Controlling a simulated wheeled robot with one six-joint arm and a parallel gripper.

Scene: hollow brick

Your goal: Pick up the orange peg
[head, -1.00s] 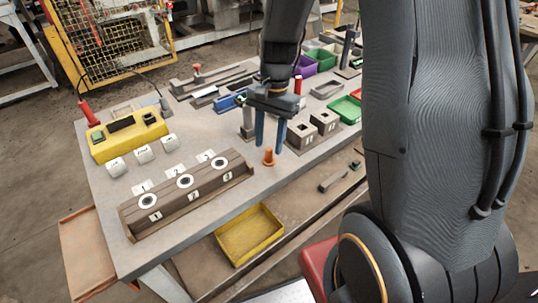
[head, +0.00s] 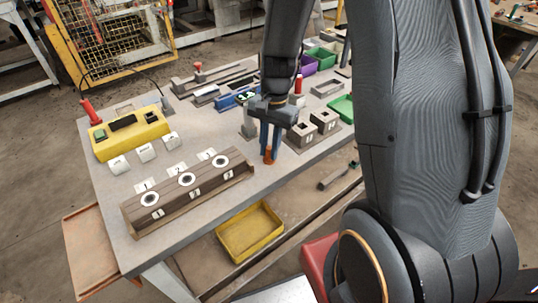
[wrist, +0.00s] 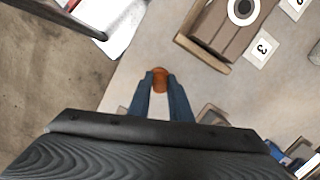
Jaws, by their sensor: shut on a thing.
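The orange peg (head: 269,154) stands upright on the grey table near its front edge, to the right of the brown three-hole block. My gripper (head: 270,150) points down with its two blue fingers around the peg, shut on it. In the wrist view the peg (wrist: 160,79) shows between the two blue fingertips (wrist: 160,88). The fingers hide part of the peg. I cannot tell whether its base is clear of the table.
The brown block (head: 187,193) with three numbered holes lies left of my gripper. Grey blocks with square holes (head: 311,130) stand close on the right. A yellow control box (head: 130,135) is at the back left. A yellow bin (head: 250,232) sits below the table edge.

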